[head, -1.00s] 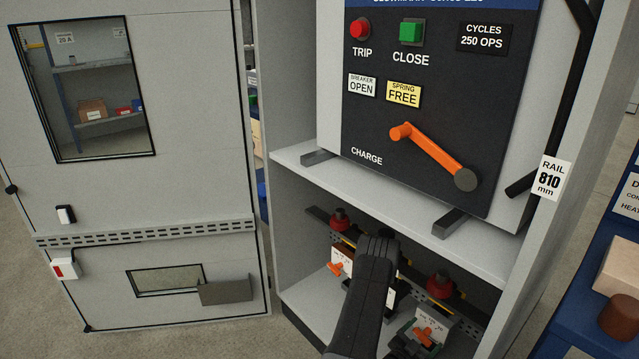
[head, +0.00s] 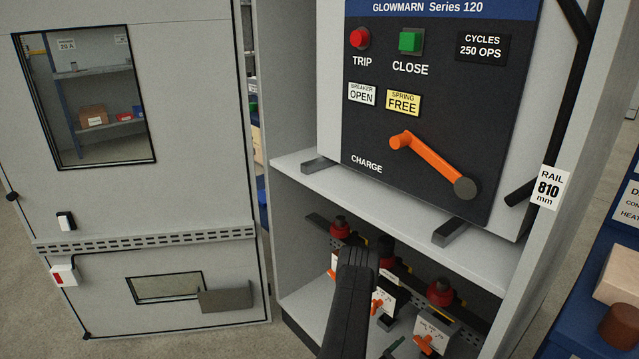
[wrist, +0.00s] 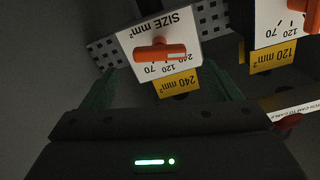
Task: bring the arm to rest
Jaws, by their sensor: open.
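My arm (head: 350,300) reaches into the lower compartment of the open cabinet in the head view, and its dark link covers part of the units there. My gripper (wrist: 160,72) shows in the wrist view with its two greenish fingers apart and nothing clearly held between them. Ahead of it is a white dial plate (wrist: 158,45) with an orange knob (wrist: 160,53) and a yellow 240 mm² label (wrist: 177,84). I cannot tell the gap to the knob. In the head view the gripper is mostly hidden.
A shelf (head: 400,215) above the arm carries the breaker panel (head: 425,130) with its orange charge handle (head: 430,160). The cabinet's right wall (head: 575,170) stands close by. A second dial plate (wrist: 280,25) is at right in the wrist view.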

